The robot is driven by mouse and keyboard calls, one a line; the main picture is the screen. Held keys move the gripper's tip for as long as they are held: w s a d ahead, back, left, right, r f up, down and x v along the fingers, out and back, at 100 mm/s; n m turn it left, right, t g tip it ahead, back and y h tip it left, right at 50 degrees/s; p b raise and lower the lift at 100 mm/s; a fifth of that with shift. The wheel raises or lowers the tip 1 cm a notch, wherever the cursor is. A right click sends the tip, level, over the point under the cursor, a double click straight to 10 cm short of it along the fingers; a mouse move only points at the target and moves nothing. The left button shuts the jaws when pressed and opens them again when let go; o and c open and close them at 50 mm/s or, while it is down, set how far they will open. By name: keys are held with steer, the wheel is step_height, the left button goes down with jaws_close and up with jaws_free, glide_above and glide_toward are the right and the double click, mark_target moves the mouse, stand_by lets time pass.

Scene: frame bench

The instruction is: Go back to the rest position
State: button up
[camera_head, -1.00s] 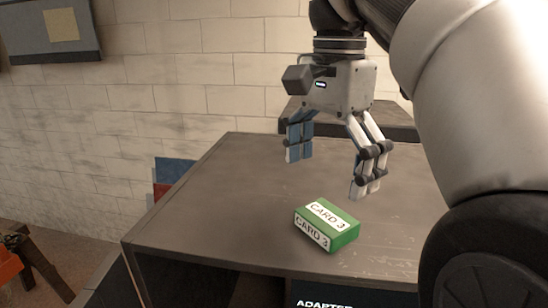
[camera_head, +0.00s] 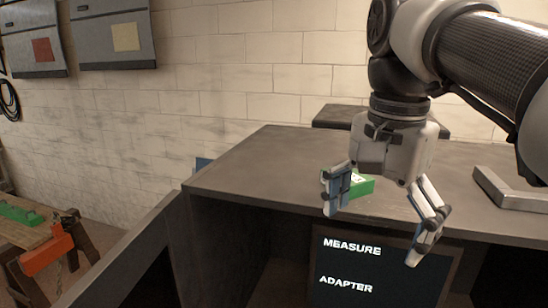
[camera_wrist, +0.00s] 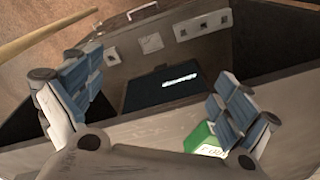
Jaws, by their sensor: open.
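My gripper (camera_head: 382,225) is open and empty in the head view, its fingers pointing down and spread apart in front of the bench's front edge. It also shows in the wrist view (camera_wrist: 150,105), with nothing between its fingers. The green card box (camera_head: 362,187) lies on the grey bench top (camera_head: 260,160), partly hidden behind the left finger. In the wrist view the green box (camera_wrist: 203,138) is partly behind the right finger. I cannot tell the exact gap between finger and box.
A dark panel (camera_head: 345,265) reading MEASURE and ADAPTER sits below the bench top. A grey angled bracket (camera_head: 510,192) lies on the right and a dark flat block (camera_head: 335,117) at the back. An orange item (camera_head: 46,255) is at a wooden stand on the left.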

steer(key=s+f+n+t+b, duration=0.1)
steer(key=s+f+n+b, duration=0.2)
steer(key=f, duration=1.1)
steer(key=s+f+n+t+b, duration=0.1)
steer(key=s+f+n+b, duration=0.2)
steer(key=s+f+b, duration=0.3)
steer(key=s+f+n+t+b, duration=0.2)
steer(key=f+b, duration=0.9)
steer(key=f, duration=1.1)
steer(key=s+n, duration=0.2)
steer(key=shift+s+d+f, duration=0.2)
steer(key=shift+s+f, duration=0.1)
steer(key=shift+f, duration=0.05)
steer(key=shift+c, duration=0.5)
